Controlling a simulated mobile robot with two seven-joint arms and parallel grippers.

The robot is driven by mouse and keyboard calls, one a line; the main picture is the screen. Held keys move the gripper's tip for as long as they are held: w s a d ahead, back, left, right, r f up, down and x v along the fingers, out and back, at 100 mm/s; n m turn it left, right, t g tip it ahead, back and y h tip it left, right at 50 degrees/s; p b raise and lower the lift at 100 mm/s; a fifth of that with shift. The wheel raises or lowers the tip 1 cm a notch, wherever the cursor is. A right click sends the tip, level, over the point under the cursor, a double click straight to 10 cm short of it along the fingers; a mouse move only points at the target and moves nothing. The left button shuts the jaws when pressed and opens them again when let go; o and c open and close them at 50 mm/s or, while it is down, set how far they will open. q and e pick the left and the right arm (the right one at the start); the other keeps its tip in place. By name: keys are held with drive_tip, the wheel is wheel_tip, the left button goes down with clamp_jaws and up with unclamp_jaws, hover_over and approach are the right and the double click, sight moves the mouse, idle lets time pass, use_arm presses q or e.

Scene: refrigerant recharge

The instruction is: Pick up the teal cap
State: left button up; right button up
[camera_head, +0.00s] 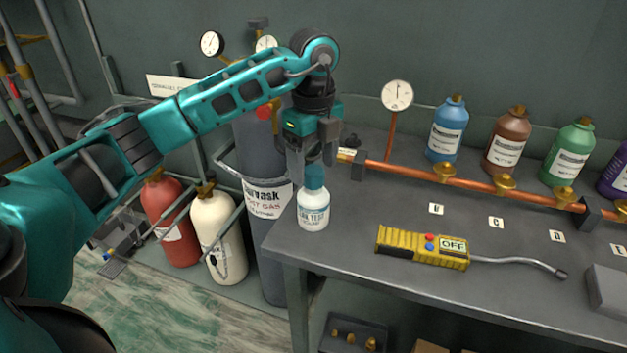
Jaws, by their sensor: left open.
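The teal cap (313,177) sits on top of a small white bottle (313,211) with a printed label. The bottle stands upright at the left front corner of the grey workbench (350,265). My left gripper (311,160) points down directly above the cap, with its fingers at about the cap's upper end. It is open, and the fingers partly hide the top of the cap. I cannot tell whether the fingers touch it. My right gripper is not in view.
A yellow detector marked OFF (423,246) lies on the bench to the right. Behind it runs a copper pipe (420,177) with brass fittings and a gauge (397,95). Coloured bottles stand at the back. A grey cylinder (262,200) stands left of the bench.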

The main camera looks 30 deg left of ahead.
use_arm(q)
wheel_tip(320, 180, down, 2)
drive_tip(key=shift+f, duration=0.25)
drive_tip(key=c, duration=0.9)
drive_tip(key=shift+r, duration=0.1)
drive_tip(key=shift+c, duration=0.2)
